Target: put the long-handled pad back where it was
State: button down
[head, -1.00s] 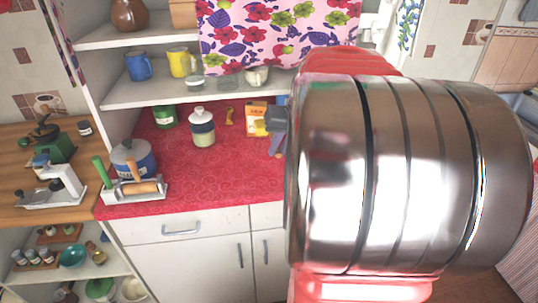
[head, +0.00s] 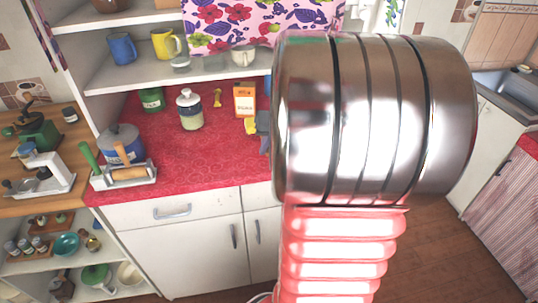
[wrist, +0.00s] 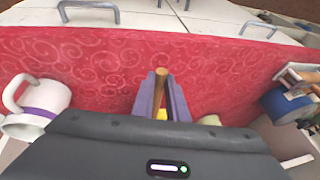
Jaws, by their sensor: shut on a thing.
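My gripper (wrist: 162,78) is shut on the long-handled pad. Its brown wooden handle (wrist: 160,84) shows between the fingers in the wrist view, with a small yellow part (wrist: 160,114) below it. In the head view, the gripper's grey end (head: 263,130) is mostly hidden behind my arm, over the red counter (head: 215,160), and a yellow part (head: 250,126) shows beside it. The rest of the pad is hidden, so I cannot tell its full shape.
A white rack (head: 125,180) with a wooden roller and green handle stands at the counter's left, by a blue pot (head: 120,140). A lidded jar (head: 190,112) and orange box (head: 244,98) stand further back. A white mug (wrist: 38,105) shows in the wrist view. The counter's middle is clear.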

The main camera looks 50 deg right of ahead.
jog(key=shift+f, duration=1.55)
jog(key=c, duration=1.7)
grip_release()
jog(key=shift+c, duration=0.2)
jog(key=v, duration=1.2)
jog(key=s+a+n, duration=0.2)
jog(key=a+n, duration=0.1)
jog(key=a, duration=1.2)
jog(key=s+a+n, duration=0.3)
jog(key=a+n, duration=0.1)
jog(key=a, duration=1.2)
jog(key=shift+a+f+t+y, duration=0.3)
jog(key=shift+a+t, duration=0.05)
jog(key=shift+t, duration=0.05)
